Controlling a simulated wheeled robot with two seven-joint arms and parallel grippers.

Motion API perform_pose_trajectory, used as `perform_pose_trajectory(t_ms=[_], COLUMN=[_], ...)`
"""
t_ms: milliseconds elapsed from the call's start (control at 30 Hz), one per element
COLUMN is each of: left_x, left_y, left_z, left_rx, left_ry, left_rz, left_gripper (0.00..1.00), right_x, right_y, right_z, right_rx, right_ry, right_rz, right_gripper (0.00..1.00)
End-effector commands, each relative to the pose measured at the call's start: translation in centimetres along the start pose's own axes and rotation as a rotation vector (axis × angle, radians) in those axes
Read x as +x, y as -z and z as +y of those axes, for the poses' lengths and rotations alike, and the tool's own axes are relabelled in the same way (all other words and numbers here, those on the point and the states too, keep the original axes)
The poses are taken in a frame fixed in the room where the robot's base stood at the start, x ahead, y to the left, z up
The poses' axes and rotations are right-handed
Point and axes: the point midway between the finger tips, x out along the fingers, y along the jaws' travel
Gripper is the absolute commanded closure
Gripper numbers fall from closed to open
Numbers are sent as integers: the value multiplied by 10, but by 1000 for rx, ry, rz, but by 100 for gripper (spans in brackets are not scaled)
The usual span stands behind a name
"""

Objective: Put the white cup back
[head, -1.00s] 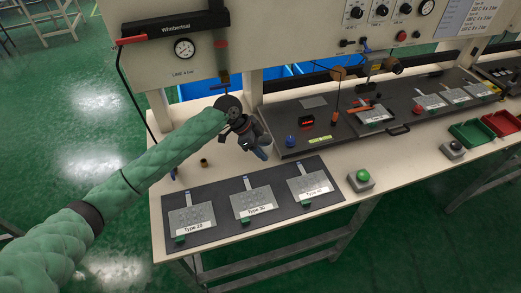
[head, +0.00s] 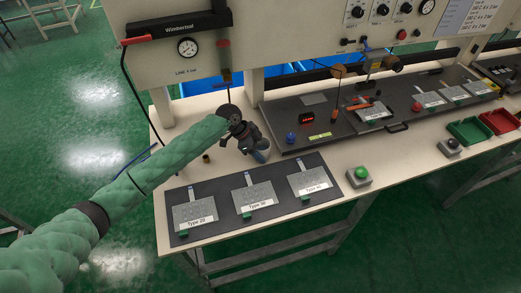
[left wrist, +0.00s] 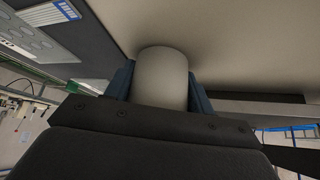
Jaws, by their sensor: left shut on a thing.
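The white cup (left wrist: 160,75) stands out clearly in the left wrist view, between the two blue fingers of my left gripper (left wrist: 160,88). The fingers press on it from both sides. In the head view my left gripper (head: 260,153) is low over the pale bench, just behind the dark mat with the labelled plates. There the cup is mostly hidden by the gripper, and I cannot tell whether it touches the bench. My right gripper is not in view.
The dark mat (head: 222,208) with Type-labelled plates lies in front. A small brown cylinder (head: 207,158) stands left of the gripper. A blue knob (head: 291,137) sits on the dark board at right. A green button box (head: 360,177) is right of the mat.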

Motion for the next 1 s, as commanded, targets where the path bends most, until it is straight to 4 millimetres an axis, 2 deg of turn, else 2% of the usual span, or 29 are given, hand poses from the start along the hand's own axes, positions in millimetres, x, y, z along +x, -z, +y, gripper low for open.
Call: perform_pose_trajectory(t_ms=[100, 133, 233, 833, 900, 933, 1000], left_x=[3, 2, 2, 0, -4, -8, -18], left_y=[-2, -2, -1, 1, -1, -2, -2], left_z=[0, 0, 0, 2, 1, 1, 0], left_rx=[0, 0, 0, 0, 1, 1, 1], left_ry=[0, 0, 0, -4, -2, -2, 0], left_rz=[0, 0, 0, 0, -1, -1, -1], left_gripper=[72, 42, 24, 24, 24, 24, 24], right_x=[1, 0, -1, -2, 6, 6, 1], right_y=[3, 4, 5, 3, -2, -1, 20], right_z=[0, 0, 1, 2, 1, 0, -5], right_rx=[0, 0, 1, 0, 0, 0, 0], right_ry=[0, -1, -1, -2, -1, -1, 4], right_rz=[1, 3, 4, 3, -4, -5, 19], right_gripper=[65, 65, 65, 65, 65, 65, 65])
